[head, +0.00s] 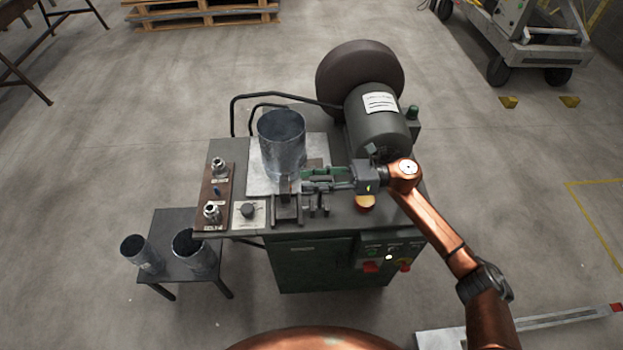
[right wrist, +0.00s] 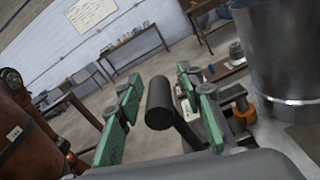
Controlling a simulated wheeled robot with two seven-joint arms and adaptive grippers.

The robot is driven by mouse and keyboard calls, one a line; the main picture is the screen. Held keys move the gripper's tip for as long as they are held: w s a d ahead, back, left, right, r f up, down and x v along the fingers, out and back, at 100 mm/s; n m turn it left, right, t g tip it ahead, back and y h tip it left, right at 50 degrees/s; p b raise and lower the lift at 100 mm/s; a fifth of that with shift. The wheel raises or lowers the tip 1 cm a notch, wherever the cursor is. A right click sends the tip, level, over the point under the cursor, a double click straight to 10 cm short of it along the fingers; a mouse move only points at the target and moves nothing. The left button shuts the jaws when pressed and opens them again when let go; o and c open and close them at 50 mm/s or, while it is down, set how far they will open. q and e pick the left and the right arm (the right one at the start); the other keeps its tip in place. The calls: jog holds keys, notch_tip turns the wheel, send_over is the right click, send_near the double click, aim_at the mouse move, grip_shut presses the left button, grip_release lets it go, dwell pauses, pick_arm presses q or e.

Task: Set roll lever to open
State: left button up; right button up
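The forming machine (head: 300,262) stands in the middle of the head view, with an upright metal duct (head: 282,145) on its top. My right gripper (head: 308,180) reaches in from the right, low over the machine top, its green fingers pointing left toward the front of the duct. In the right wrist view, a black cylindrical lever handle (right wrist: 159,102) lies between the two open green fingers, with a gap on each side. I cannot make out the handle clearly in the head view, nor which lever setting it shows. My left gripper is not in view.
A brown board with metal fittings (head: 215,190) and a black knob (head: 248,211) are on the machine's left. A side table (head: 180,222) holds two ducts.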

jog(key=shift+r, duration=0.3)
notch_tip(320, 180, up, 9)
jog(key=shift+r, duration=0.2)
